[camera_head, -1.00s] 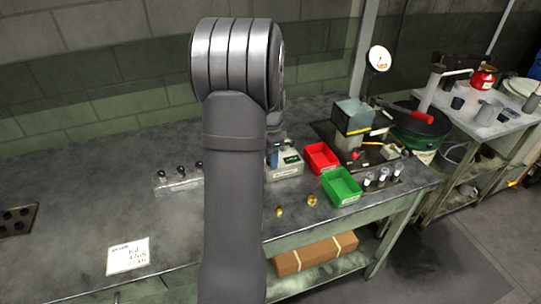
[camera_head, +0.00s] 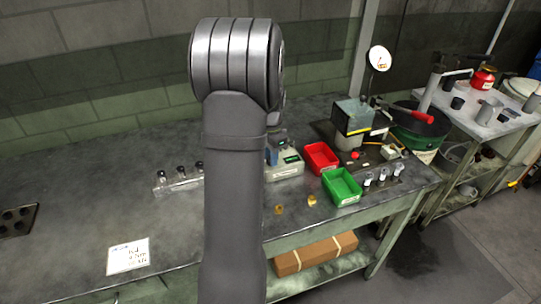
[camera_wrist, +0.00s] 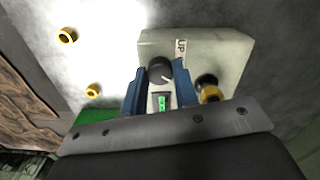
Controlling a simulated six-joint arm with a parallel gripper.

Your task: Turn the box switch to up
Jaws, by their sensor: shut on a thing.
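The pale switch box (camera_wrist: 215,50) fills the upper middle of the wrist view, with a printed UP label (camera_wrist: 181,48) and a small green display (camera_wrist: 162,103). Its dark round switch knob (camera_wrist: 160,70) carries a pale pointer line; its exact angle is hard to tell. My gripper (camera_wrist: 158,88) has its blue fingers on both sides of the knob and is shut on it. In the head view the box (camera_head: 287,171) stands on the bench, partly hidden by my arm.
A red bin (camera_head: 321,157) and a green bin (camera_head: 342,187) stand right of the box. Two brass pieces (camera_head: 312,201) (camera_head: 279,209) lie in front. A black-and-gold part (camera_wrist: 209,90) is close beside the right finger. Bench at front left is mostly clear, with a paper note (camera_head: 128,256).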

